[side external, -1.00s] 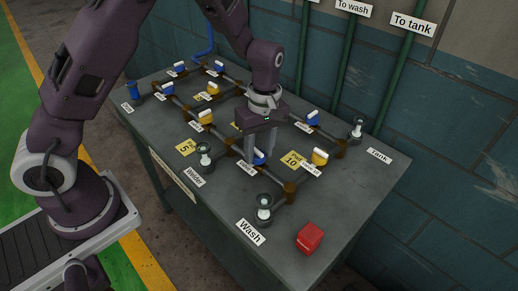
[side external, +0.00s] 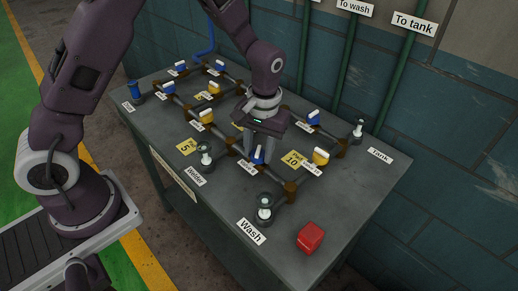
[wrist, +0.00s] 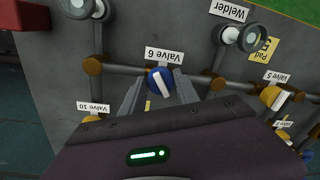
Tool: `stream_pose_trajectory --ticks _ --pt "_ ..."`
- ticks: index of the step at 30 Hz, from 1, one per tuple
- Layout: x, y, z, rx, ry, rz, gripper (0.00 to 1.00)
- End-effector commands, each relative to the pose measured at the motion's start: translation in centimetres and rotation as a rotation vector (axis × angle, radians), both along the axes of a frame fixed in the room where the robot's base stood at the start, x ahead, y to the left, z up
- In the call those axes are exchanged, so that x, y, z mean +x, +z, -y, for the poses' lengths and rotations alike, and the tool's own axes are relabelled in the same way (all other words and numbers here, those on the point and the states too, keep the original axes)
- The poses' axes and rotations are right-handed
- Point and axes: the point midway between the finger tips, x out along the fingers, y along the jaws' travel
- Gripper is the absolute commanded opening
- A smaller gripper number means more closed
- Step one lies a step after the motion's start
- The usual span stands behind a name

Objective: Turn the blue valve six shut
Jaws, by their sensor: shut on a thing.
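Blue valve six (wrist: 153,82) sits on a pipe beside its "Valve 6" label in the wrist view, with a white bar handle on top. The handle lies at a slant, steeply across the pipe. In the side external view the valve (side external: 257,158) is partly hidden by my fingers. My gripper (side external: 262,158) comes down over it from above. In the wrist view, my gripper's fingers (wrist: 160,88) stand on both sides of the valve, shut on its handle; the exact contact is hard to see.
Yellow valve ten (side external: 320,156) stands to the right, and yellow valve five (side external: 206,117) to the upper left. A glass-topped Wash fitting (side external: 264,205) and a red block (side external: 310,237) are near the front right.

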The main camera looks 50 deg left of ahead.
Motion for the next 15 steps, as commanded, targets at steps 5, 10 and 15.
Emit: stream_pose_trajectory --ticks 5,10,15 --pt "-0.02 0.08 -0.06 0.0 -0.163 0.002 0.0" --pt "-0.08 0.07 -0.13 -0.001 -0.309 0.001 0.0" --pt "-0.1 0.06 -0.15 -0.001 -0.432 0.002 0.0"
